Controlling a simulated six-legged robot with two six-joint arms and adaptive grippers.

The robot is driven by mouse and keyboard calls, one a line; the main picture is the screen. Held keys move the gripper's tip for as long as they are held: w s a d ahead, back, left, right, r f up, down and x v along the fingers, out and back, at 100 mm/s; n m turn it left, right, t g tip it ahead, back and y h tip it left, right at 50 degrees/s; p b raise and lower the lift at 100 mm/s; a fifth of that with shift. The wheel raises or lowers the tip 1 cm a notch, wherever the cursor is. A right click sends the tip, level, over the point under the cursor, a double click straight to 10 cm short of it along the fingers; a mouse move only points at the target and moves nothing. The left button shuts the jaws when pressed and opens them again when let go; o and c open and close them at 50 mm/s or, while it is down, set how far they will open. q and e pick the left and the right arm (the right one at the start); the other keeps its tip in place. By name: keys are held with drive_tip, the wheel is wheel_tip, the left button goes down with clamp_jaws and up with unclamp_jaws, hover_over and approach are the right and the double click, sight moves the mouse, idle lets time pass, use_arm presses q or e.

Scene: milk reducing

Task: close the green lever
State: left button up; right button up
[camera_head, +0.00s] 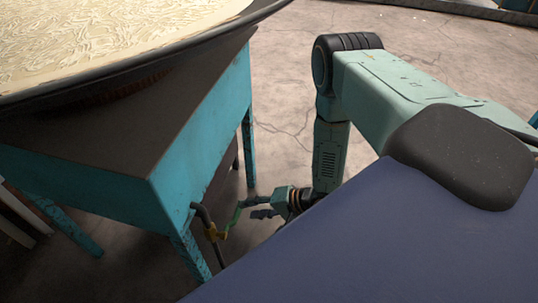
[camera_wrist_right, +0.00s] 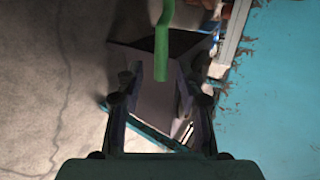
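The green lever (camera_head: 233,216) sits on a yellow valve (camera_head: 217,232) on a dark pipe at the near corner of the turquoise stand. My right gripper (camera_head: 256,207) is just right of the lever in the head view, pointing at it. In the right wrist view the green lever (camera_wrist_right: 162,45) comes down from the top edge, and its lower end lies between the fingertips of my right gripper (camera_wrist_right: 159,83). The fingers are spread, with visible room on both sides of the lever. My left gripper is not in view.
The turquoise stand (camera_head: 205,130) carries a wide dark pan (camera_head: 130,70) of pale, bubbly liquid. Its side (camera_wrist_right: 285,100) fills the right of the wrist view. Open concrete floor (camera_head: 285,80) lies right of the stand. A stand leg (camera_head: 248,150) stands behind the lever.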

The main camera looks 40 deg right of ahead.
drive_tip(key=v, duration=0.6)
drive_tip(key=shift+s+d, duration=0.1)
drive_tip(key=shift+s, duration=0.05)
idle(0.6)
